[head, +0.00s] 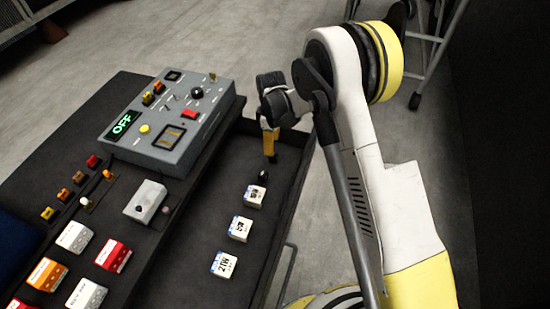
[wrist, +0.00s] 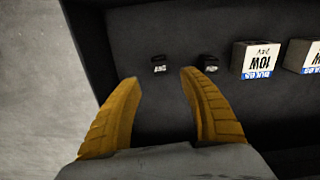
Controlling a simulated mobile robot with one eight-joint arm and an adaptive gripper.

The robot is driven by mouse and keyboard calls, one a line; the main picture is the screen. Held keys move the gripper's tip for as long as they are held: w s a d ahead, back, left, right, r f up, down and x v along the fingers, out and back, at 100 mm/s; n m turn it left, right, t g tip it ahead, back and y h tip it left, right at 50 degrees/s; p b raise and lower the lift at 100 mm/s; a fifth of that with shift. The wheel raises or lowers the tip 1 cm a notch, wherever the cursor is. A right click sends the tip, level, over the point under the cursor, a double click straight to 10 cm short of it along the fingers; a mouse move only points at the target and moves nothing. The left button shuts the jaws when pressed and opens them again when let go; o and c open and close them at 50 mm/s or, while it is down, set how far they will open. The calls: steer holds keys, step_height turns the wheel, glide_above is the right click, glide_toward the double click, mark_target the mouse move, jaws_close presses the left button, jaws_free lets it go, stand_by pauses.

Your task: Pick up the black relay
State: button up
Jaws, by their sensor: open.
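Two small black pieces with pale labels lie in the dark tray (head: 216,178). In the wrist view one black piece (wrist: 159,62) is just ahead of and between my fingertips, and a second black piece (wrist: 208,62) is right of it, beside the right finger. I cannot tell from the labels which is the relay. In the head view one black piece (head: 263,177) shows near the white boxes; the other seems hidden by my gripper. My gripper (wrist: 159,76), with yellow fingers, is open and empty. It also shows in the head view (head: 270,155), pointing down into the tray.
White bulb boxes (head: 239,228) stand in a row in the tray, and one (wrist: 256,60) is right of the black pieces. The tray's raised wall (wrist: 88,45) is close left of my fingers. A grey control panel (head: 165,125) reading OFF stands beside the tray.

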mark_target(273, 157)
steer(key=f+b, duration=0.1)
steer(key=f, duration=0.3)
steer(key=f+b, duration=0.2)
steer(key=f, duration=0.1)
steer(key=shift+d+f, duration=0.2)
steer(key=shift+f, duration=0.2)
steer(key=shift+s, duration=0.1)
jaws_close()
